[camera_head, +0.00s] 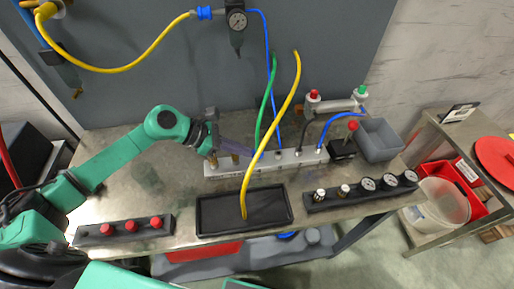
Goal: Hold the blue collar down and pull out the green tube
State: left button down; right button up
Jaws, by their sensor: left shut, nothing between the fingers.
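My left gripper (245,150) reaches in from the left above the block's left part. It is shut and empty, its tips close to the green tube's foot; I cannot tell whether they touch. My right gripper is not in view.
A yellow tube (284,105) arches in front of the block into a black tray (217,230). A strip with red knobs (131,227) lies front left, a gauge strip (353,191) front right. A grey bin (378,140) stands at the right.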

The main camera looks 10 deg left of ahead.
pick_arm(q)
jog(key=shift+f+b, duration=0.75)
jog(key=shift+b, duration=0.05)
dwell(0.8)
jog(key=shift+s, duration=0.1)
jog(key=shift+a+r, duration=0.25)
jog(key=shift+r, duration=0.2)
jog(key=shift+v, duration=1.4)
jog(key=shift+s+a+r, duration=0.15)
jog(key=shift+a+r, duration=0.15)
jog(key=shift+r, duration=0.35)
jog(key=shift+s+a+r, duration=0.15)
jog(key=shift+a+r, duration=0.15)
jog(key=shift+r, duration=0.35)
